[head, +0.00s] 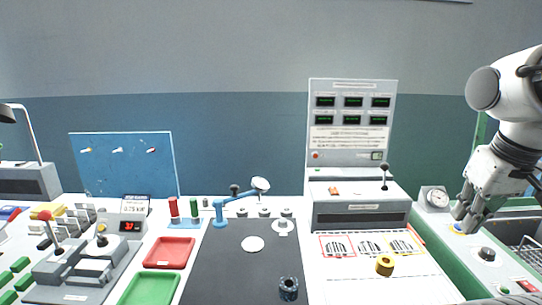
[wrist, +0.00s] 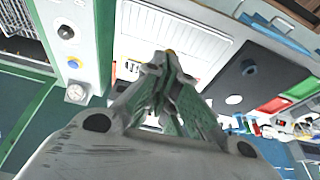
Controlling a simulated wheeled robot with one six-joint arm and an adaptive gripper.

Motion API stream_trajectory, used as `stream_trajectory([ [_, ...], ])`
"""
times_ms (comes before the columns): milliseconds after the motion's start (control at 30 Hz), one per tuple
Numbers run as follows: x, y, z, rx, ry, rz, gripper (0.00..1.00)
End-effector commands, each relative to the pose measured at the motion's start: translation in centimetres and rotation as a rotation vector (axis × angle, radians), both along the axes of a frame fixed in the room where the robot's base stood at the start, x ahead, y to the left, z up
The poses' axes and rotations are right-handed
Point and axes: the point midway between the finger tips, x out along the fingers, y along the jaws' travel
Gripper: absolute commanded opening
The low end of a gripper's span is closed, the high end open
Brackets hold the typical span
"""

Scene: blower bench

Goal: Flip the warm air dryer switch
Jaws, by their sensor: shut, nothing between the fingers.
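My gripper (head: 468,214) is at the right of the head view, shut and empty, with its fingertips pointing down above the light panel of the green-edged unit (head: 468,262). In the wrist view its fingertips (wrist: 164,60) meet at the centre. A black knob (head: 487,254) and a blue-and-yellow button (head: 459,228) are on that panel. The black knob also shows in the wrist view (wrist: 66,32). Labels are too small to read, so I cannot tell which control is the dryer switch.
A round gauge (head: 436,198) stands close to my gripper. A tall display panel (head: 350,140) rises behind the grey box. A dark mat (head: 225,280) has free room. A wire basket is at the far right.

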Motion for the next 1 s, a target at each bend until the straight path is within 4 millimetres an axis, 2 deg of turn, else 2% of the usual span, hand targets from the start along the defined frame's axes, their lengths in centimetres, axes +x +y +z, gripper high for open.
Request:
stream_trajectory([
  [100,-0.5,-0.4,1.3,0.002,-0.063,-0.017,0.0],
  [200,-0.7,-0.5,1.7,0.002,-0.083,-0.025,0.0],
  [533,-0.6,-0.5,1.7,0.001,-0.081,-0.025,0.0],
  [667,-0.2,-0.1,0.8,0.001,-0.036,-0.003,0.0],
  [767,0.7,0.4,-0.2,-0.001,0.025,0.02,0.0],
  [833,2.0,0.9,-0.5,-0.003,0.063,0.038,0.0],
  [1000,6.6,2.4,-0.3,-0.012,0.133,0.089,0.0],
])
